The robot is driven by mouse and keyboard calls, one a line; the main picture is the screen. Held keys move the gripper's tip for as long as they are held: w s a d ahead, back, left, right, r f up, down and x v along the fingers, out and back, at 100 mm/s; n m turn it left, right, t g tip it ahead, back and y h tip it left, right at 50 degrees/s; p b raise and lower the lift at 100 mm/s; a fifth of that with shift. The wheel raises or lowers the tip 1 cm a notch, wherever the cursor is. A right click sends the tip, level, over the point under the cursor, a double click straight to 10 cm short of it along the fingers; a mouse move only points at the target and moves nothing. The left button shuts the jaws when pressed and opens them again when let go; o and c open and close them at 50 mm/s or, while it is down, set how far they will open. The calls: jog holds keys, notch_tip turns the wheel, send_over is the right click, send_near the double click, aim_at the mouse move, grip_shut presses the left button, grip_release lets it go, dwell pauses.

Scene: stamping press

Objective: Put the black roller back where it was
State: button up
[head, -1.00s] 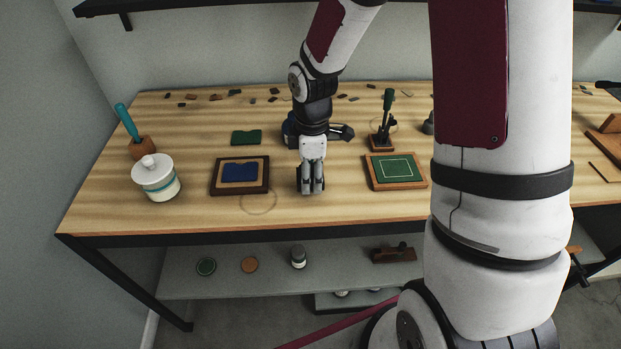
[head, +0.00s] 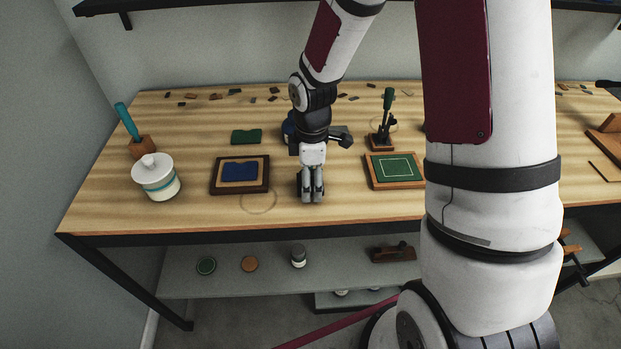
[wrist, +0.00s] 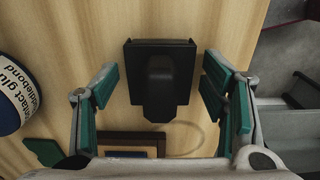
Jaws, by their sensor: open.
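My gripper (head: 312,197) is low over the front middle of the workbench, pointing down. In the wrist view its two fingers (wrist: 160,68) are open, one on each side of the black roller (wrist: 160,85), with visible gaps. I cannot tell how near the fingertips are to the bench top.
A dark-framed tray with a blue panel (head: 240,187) and a faint ring mark (head: 258,201) lie left of my gripper. A green panel in a wooden frame (head: 394,184) lies right. A glue can (wrist: 12,95) stands behind. The bench's front edge is close.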

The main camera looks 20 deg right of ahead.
aim_at(312, 172)
notch_tip(312, 172, up, 12)
jog(key=shift+d+f, duration=0.1)
jog(key=shift+s+r, duration=0.1)
jog(key=shift+r, duration=0.3)
jog(key=s+r+m+t, duration=0.5)
jog(key=s+r+m, duration=0.9)
jog(key=s, duration=0.5)
jog(key=shift+v, duration=1)
jog(key=shift+w, duration=0.1)
